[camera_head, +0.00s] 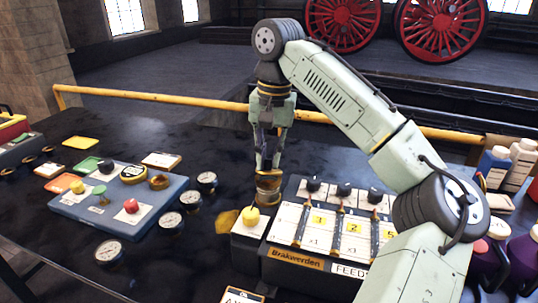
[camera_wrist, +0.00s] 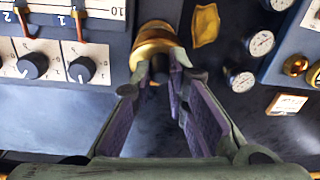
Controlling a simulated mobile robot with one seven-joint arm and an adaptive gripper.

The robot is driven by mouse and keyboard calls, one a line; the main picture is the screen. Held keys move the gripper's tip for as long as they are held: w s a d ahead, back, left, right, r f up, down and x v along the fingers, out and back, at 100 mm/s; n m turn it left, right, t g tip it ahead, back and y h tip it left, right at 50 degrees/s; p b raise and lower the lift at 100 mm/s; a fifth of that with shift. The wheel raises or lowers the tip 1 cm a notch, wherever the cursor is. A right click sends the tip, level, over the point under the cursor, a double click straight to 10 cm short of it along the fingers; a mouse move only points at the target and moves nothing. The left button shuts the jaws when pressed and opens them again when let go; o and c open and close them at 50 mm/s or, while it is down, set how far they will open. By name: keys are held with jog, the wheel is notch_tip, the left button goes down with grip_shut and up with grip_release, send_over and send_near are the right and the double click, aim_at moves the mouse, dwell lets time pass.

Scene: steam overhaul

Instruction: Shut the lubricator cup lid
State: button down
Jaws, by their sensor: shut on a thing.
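The brass lubricator cup (camera_head: 268,188) stands at the back left corner of the feed panel. In the wrist view its round brass body (camera_wrist: 152,36) shows just beyond my fingertips. My gripper (camera_head: 267,163) points down directly above the cup. In the wrist view my gripper's fingers (camera_wrist: 160,76) close in on a small dark part at the near side of the brass, which seems to belong to the lid. The fingertips hide most of that part. I cannot tell the lid's angle.
The feed panel (camera_head: 311,262) with dark knobs and levers lies right of the cup. A yellow knob (camera_head: 250,215) stands in front. A yellow rag (camera_head: 228,220) lies to the left.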

jog(key=f+t+b, duration=0.1)
jog(key=b, duration=0.1)
jog(key=s+t+b, duration=0.1)
jog(key=shift+s+a+f+t+h+b, duration=0.1)
jog(key=shift+a+f+t+h+b, duration=0.1)
jog(key=shift+f+t+h+b, duration=0.15)
jog(key=shift+s+a+f+t+h+b, duration=0.1)
jog(key=shift+s+f+t+h+b, duration=0.2)
jog(key=shift+t+b, duration=0.65)
jog(key=shift+s+r, duration=0.1)
jog(key=shift+r, duration=0.05)
jog(key=c, duration=1.6)
grip_release()
jog(key=shift+o, duration=0.2)
